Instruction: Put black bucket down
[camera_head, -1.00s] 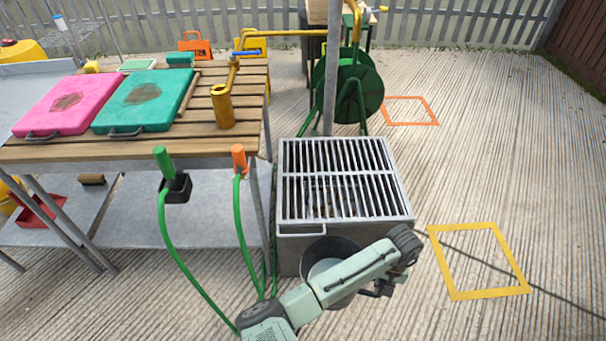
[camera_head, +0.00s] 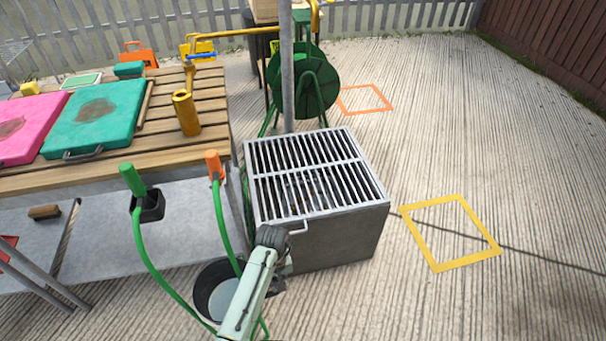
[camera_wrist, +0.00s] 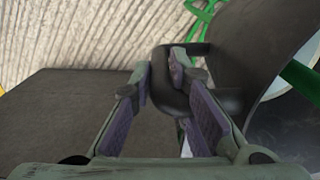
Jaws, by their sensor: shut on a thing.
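The black bucket (camera_head: 204,284) hangs in front of the grated metal box's left front corner in the head view, with a pale grey inside. My arm hides its right side. Its dark curved wall (camera_wrist: 262,42) fills the right of the wrist view. My gripper (camera_wrist: 160,72) has its two fingers around the bucket's black loop handle (camera_wrist: 170,98). In the head view my gripper (camera_head: 272,287) is mostly hidden behind my wrist, at the bucket's right side. I cannot tell how far the bucket's base is from the ground.
The grated metal box (camera_head: 335,240) stands close by on the right. A wooden-topped table (camera_head: 100,160) with hoses (camera_head: 140,235) stands on the left. A yellow square outline (camera_head: 437,268) lies on open concrete at right, and an orange one (camera_head: 365,111) lies farther back. A green reel (camera_head: 315,90) stands behind.

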